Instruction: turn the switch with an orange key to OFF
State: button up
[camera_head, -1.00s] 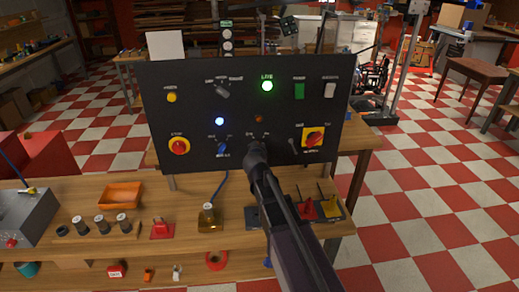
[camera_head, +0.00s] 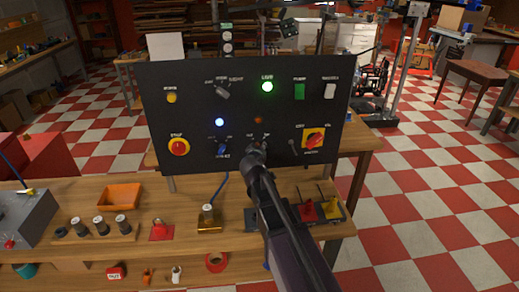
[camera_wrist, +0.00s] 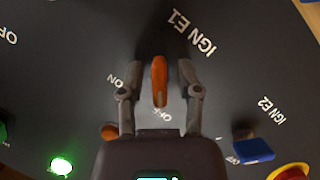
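The switch with the orange key (camera_wrist: 159,82) is in the middle of the wrist view, on a dark panel under the label IGN E1. ON is printed to the left of the key and OFF close to its lower end. My gripper (camera_wrist: 161,72) is open, with one finger on each side of the key and a narrow gap on both sides. In the head view my gripper (camera_head: 256,153) is at the lower middle of the panel (camera_head: 320,112) and hides the orange key. I cannot tell exactly which label the key points to.
A blue key switch (camera_wrist: 253,149), labelled IGN E2, is at lower right in the wrist view. A green lamp (camera_head: 267,86) and a blue-white lamp (camera_head: 219,122) are lit. A red stop button (camera_head: 179,147) and a red-yellow rotary switch (camera_head: 314,138) flank the gripper.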

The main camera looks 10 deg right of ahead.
jog(key=shift+r+m, duration=0.1)
jog(key=shift+m, duration=0.2)
dwell(0.4)
